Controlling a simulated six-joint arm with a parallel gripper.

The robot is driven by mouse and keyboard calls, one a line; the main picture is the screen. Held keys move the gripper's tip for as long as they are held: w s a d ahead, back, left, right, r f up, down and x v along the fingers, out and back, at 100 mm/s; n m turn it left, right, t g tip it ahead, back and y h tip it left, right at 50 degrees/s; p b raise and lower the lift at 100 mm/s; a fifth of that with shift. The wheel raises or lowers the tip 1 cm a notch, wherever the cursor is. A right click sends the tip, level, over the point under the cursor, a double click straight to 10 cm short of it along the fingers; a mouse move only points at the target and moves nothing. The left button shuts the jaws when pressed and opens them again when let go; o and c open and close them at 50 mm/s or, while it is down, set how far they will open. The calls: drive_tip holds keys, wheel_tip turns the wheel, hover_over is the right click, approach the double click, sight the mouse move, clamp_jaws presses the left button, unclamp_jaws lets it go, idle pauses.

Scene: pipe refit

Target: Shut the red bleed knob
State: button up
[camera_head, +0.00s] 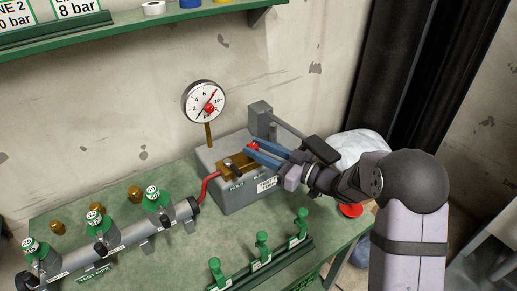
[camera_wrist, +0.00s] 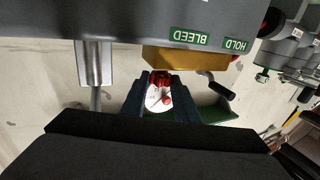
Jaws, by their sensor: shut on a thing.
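The red bleed knob (camera_head: 254,146) sits on the brass valve block (camera_head: 233,172) on top of the grey pump box (camera_head: 214,196). My gripper (camera_head: 249,151) reaches in from the right with its blue fingers closed around the knob. In the wrist view the red knob (camera_wrist: 160,76) shows between the two fingertips (camera_wrist: 160,82), beneath the brass block (camera_wrist: 187,58) and near the BLEED label (camera_wrist: 190,37). The fingers hide part of the knob, and how far it is turned cannot be told. The gauge (camera_head: 204,102) needle points up and right.
A black lever (camera_head: 231,164) stands on the block near the HOLD label. A grey pump handle post (camera_head: 261,118) rises behind my gripper. A red hose (camera_head: 207,184) joins the box to the test pipe (camera_head: 135,234) at left. Green clamps (camera_head: 262,245) stand in front.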

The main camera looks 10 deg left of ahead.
drive_tip(key=shift+w+r+n+g+y+p, duration=0.1)
drive_tip(key=shift+w+n+g+y+p, duration=0.15)
drive_tip(key=shift+n+g, duration=0.5)
drive_tip(key=shift+n+g+y+p, duration=0.1)
drive_tip(key=shift+n+g+y, duration=0.3)
drive_tip(key=shift+g, duration=0.65)
drive_tip(key=o, duration=0.9)
drive_tip(key=shift+d, duration=0.15)
drive_tip(key=s+d+b, duration=0.1)
drive_tip(key=d, duration=0.6)
drive_tip(key=shift+s, duration=0.15)
